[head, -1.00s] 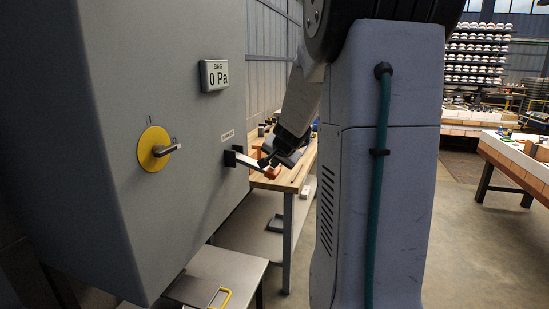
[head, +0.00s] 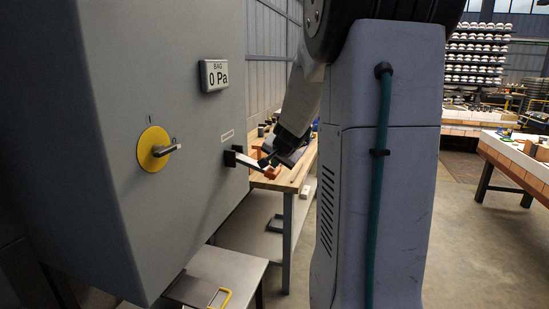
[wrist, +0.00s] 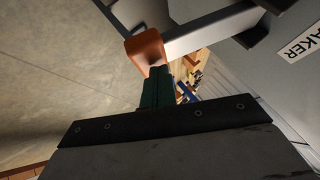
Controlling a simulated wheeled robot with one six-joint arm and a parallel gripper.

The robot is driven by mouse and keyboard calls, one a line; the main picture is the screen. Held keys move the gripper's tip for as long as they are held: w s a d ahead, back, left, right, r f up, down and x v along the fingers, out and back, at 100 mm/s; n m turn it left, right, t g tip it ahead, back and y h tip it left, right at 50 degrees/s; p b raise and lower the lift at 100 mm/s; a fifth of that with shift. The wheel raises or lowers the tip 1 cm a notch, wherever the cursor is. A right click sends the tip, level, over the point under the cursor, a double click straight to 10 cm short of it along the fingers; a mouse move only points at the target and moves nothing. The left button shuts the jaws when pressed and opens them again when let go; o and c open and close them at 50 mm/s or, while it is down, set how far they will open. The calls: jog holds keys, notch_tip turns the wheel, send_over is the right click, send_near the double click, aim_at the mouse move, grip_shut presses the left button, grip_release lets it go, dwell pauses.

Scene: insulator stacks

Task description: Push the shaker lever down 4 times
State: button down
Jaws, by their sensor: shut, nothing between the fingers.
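The shaker lever (head: 243,160) is a pale bar with an orange end that sticks out from a black mount on the side of the grey cabinet. In the wrist view the lever (wrist: 208,32) and its orange knob (wrist: 146,48) lie just beyond the fingertips. My gripper (head: 266,161) is shut and empty at the lever's outer end. In the wrist view my gripper (wrist: 158,76) meets the orange knob in the picture; whether they touch I cannot tell. A label reading "AKER" (wrist: 301,40) shows beside the lever mount.
A wooden workbench (head: 300,165) with clutter stands behind the lever.

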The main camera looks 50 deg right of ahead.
jog(key=shift+w+r, duration=0.1)
jog(key=shift+r, duration=2.75)
jog(key=shift+r, duration=2.5)
notch_tip(320, 180, up, 4)
jog(key=shift+f, duration=0.1)
jog(key=shift+f, duration=4.45)
jog(key=shift+f, duration=0.1)
